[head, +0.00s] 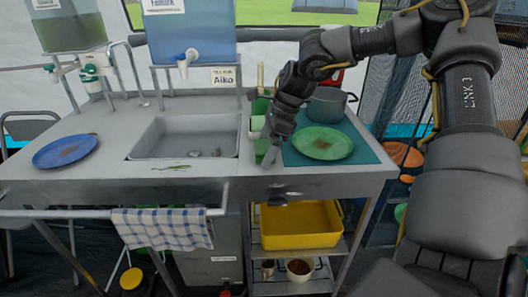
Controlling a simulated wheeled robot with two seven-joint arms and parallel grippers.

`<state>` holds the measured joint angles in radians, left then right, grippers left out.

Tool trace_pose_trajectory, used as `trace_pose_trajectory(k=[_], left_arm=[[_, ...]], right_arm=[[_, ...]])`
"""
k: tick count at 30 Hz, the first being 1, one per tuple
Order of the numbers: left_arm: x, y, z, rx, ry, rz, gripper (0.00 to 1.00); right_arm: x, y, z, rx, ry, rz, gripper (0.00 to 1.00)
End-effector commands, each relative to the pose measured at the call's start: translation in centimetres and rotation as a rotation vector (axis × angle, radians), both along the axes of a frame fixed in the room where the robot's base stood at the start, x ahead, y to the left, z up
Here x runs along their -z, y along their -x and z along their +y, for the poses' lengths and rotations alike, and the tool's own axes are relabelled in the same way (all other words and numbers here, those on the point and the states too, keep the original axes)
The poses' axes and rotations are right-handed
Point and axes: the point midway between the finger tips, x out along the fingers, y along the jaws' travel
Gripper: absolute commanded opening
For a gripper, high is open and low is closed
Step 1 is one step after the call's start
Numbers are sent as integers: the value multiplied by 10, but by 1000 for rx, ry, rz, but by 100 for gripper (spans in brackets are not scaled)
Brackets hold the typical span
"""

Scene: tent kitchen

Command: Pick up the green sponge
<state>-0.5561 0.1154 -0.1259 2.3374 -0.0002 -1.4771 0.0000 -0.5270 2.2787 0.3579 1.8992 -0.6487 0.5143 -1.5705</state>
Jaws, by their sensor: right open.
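My right arm reaches in from the right, and its gripper (270,152) points down over the counter between the sink and the teal mat. It is open. A small green piece (261,146), which looks like the green sponge, lies right beside the fingers on their left. Part of it is hidden by the gripper, and I cannot tell whether the fingers touch it. Another green item (259,107) stands just behind it, partly covered by my wrist. My left gripper is not in view.
A green plate (323,143) lies on the teal mat (367,151), with a grey pot (327,106) behind. The sink (185,136) is to the left, with a blue plate (65,150) beyond. A checked towel (165,229) hangs on the front rail. A yellow tub (299,224) sits below.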

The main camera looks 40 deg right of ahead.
Motion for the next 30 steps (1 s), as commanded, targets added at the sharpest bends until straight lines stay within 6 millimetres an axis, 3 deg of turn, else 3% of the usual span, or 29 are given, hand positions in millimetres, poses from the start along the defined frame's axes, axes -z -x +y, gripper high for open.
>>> trace_pose_trajectory(k=[3, 14, 23, 30], left_arm=[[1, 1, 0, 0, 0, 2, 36], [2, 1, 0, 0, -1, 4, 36], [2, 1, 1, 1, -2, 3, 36], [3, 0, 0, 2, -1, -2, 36]], right_arm=[[0, 0, 0, 0, 0, 0, 92], [0, 0, 0, 0, 0, 0, 47], [-3, 0, 0, -1, 1, -1, 46], [-31, -1, 0, 0, 3, -4, 46]])
